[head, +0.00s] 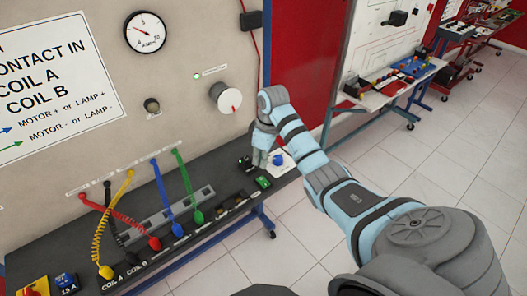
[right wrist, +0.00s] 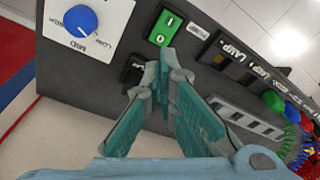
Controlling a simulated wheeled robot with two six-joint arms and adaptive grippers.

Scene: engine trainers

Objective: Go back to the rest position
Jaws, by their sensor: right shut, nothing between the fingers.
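My right gripper (head: 262,158) is low over the right end of the dark bench ledge, its arm coming in from the right. In the right wrist view its teal-padded fingers (right wrist: 166,58) are together with nothing between them. The tips are close to a green rocker switch (right wrist: 163,28) marked I and O; I cannot tell whether they touch it. A black part (right wrist: 132,72) lies beside the fingers. A blue knob (right wrist: 80,20) on a white plate is near, and it also shows in the head view (head: 278,160). My left gripper is not in view.
The trainer panel carries a gauge (head: 146,32), a white dial (head: 226,97) and a sign (head: 50,85). Coloured cables (head: 161,195) plug into the ledge left of the gripper. A second trainer bench (head: 400,80) stands behind at right. The tiled floor (head: 440,170) is open at right.

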